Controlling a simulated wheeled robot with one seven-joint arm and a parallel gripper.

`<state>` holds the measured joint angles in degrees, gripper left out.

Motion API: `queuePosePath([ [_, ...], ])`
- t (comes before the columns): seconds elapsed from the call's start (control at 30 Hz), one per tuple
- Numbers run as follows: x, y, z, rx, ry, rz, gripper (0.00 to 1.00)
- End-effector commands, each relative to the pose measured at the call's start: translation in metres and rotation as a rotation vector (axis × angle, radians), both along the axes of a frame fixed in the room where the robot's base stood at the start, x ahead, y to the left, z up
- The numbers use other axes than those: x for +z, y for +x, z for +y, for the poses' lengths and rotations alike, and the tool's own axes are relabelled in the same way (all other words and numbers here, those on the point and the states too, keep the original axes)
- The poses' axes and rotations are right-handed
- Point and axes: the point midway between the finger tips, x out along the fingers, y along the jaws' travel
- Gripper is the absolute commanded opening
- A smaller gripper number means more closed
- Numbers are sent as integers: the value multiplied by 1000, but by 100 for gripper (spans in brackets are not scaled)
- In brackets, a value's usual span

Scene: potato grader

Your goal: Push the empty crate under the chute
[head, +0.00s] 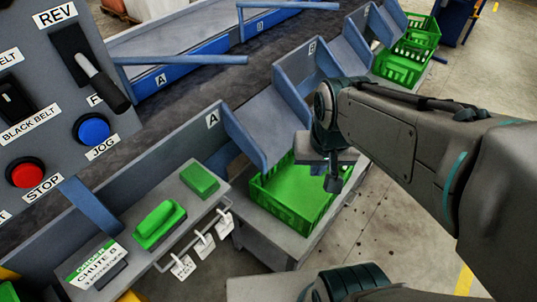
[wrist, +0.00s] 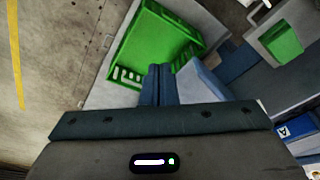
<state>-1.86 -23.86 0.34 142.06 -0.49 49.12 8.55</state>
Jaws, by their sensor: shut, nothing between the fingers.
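An empty green crate (head: 262,196) sits on a low grey stand (head: 268,235) in the head view, in front of the lower end of a blue-grey chute (head: 277,112) beside the letter A. Its back edge lies close to the chute's lip; the exact overlap is hard to tell. My gripper (head: 333,186) reaches down over the crate's right side and hides part of it. In the wrist view the shut, empty fingers (wrist: 158,72) point at the crate (wrist: 150,42), near its slotted wall. Whether they touch it is not clear.
More green crates (head: 402,68) stand by the further chutes. A shelf (head: 190,215) left of the crate holds a green brush (head: 158,224), a green block (head: 200,180) and hanging tags (head: 204,243). A control panel (head: 60,95) fills the upper left.

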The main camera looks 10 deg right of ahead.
Motion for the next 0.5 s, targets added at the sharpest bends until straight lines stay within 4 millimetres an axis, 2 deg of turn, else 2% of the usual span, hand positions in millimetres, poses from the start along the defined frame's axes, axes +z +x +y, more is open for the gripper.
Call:
queuePosePath([
  [0.03,-24,9,6,-35,8,23,0],
  [0.17,-72,34,24,-178,35,74,0],
  [0.3,-130,59,47,-340,56,127,0],
  [0.5,-202,81,78,-541,69,183,0],
])
